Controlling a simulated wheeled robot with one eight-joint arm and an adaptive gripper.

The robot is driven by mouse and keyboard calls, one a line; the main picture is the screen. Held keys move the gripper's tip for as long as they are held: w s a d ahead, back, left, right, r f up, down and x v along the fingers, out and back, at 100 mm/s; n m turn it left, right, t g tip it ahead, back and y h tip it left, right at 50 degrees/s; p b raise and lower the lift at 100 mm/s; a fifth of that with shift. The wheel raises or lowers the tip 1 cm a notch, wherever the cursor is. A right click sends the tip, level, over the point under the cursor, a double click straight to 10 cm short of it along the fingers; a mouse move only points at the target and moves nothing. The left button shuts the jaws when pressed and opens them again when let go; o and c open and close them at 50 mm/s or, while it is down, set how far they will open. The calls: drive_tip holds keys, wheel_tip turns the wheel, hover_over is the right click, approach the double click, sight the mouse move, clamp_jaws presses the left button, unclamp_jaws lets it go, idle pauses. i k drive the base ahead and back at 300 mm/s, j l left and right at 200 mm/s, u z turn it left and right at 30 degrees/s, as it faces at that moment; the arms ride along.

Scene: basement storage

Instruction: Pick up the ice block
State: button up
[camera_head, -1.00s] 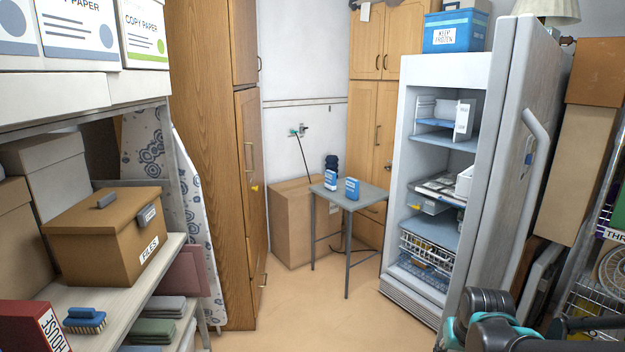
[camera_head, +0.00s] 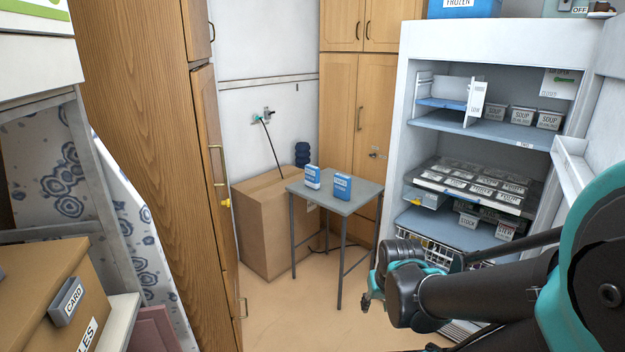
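Two small blue-and-white upright blocks, which look like ice blocks, stand apart on a small grey table: one on the left (camera_head: 312,177) and one on the right (camera_head: 342,187). Their lettering is too small to read surely. The grey table (camera_head: 335,203) has thin legs and stands left of the open freezer. My gripper (camera_head: 370,297) is in front of the freezer, to the right of the table and nearer to me, apart from both blocks. Its fingers are small and partly hidden by the arm, so their opening does not show clearly.
The open freezer (camera_head: 480,140) holds labelled tubs on shelves; its door is at the right. A cardboard box (camera_head: 262,225) stands behind the table, with a dark blue ribbed object (camera_head: 302,155) behind the blocks. Wooden cabinets (camera_head: 150,150) flank the left. Floor (camera_head: 290,315) before the table is clear.

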sight(342, 185)
drive_tip(key=i, duration=0.25)
drive_tip(key=i+z, duration=0.2)
drive_tip(key=z, duration=0.25)
drive_tip(key=i+j+z, duration=0.15)
drive_tip(key=z, duration=0.35)
